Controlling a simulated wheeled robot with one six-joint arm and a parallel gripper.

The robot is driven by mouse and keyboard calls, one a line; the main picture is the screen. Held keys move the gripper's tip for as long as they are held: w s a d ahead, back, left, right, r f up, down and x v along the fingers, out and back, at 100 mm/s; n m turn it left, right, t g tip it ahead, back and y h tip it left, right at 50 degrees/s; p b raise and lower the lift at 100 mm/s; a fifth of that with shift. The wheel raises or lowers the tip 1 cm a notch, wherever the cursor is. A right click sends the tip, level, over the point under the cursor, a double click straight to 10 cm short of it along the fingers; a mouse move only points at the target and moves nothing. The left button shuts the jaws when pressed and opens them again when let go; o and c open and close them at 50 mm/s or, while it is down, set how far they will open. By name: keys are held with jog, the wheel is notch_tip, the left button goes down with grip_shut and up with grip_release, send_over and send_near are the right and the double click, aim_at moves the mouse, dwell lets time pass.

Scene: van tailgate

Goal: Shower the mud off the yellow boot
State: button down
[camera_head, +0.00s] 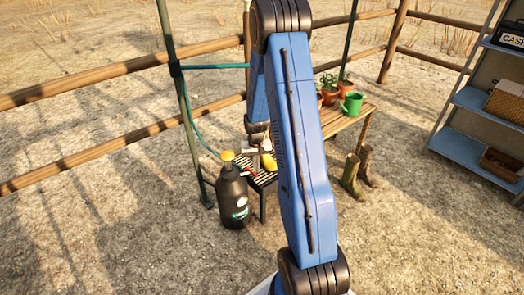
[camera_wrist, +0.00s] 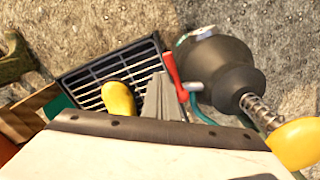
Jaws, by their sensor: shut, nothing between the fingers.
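The yellow boot (camera_wrist: 118,99) lies on a dark slatted rack (camera_wrist: 92,78) in the wrist view. In the head view it (camera_head: 268,162) is partly hidden by my arm. Any mud on it is too small to make out. My gripper (camera_wrist: 159,84) is shut and empty, over the rack just right of the boot. In the head view its wrist (camera_head: 257,132) is above the rack's back part. A red lever (camera_wrist: 171,68), beside a teal hose (camera_wrist: 199,112), is close to the right of my fingers. The red part (camera_head: 249,171) also shows in the head view.
A dark bottle with a yellow top (camera_head: 235,198) stands at the rack's front left. A green post (camera_head: 185,110) carries the teal hose behind. Muddy-looking boots (camera_head: 351,176) stand right of my arm, by a wooden bench (camera_head: 345,121) with pots. Shelves (camera_head: 470,150) stand far right.

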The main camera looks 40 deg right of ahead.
jog(key=shift+d+r, duration=0.15)
jog(key=shift+r, duration=0.95)
jog(key=shift+d+r, duration=0.1)
jog(key=shift+r, duration=0.95)
jog(key=shift+r, duration=0.1)
jog(key=s+a+r+n+t, duration=0.1)
jog(key=s+a+r, duration=0.3)
jog(key=r, duration=0.4)
jog(key=s+a+r+n, duration=0.1)
jog(key=s+a+r, duration=0.2)
jog(key=a+r, duration=0.3)
jog(key=s+a+r+n+t, duration=0.1)
jog(key=s+a+r, duration=0.25)
jog(key=r, duration=0.55)
jog(key=s+a+r+n+t, duration=0.1)
jog(key=s+a+r, duration=0.2)
jog(key=s, duration=0.4)
jog(key=s+a+r+t, duration=0.1)
jog(key=s+a+r, duration=0.2)
jog(key=s, duration=0.4)
jog(key=s+a+r+n, duration=0.1)
jog(key=s+a+r, duration=0.1)
jog(key=s, duration=0.5)
jog(key=shift+s+a+r+n+t, duration=0.3)
jog(key=shift+s+a+r+t, duration=0.1)
jog(key=shift+r, duration=0.15)
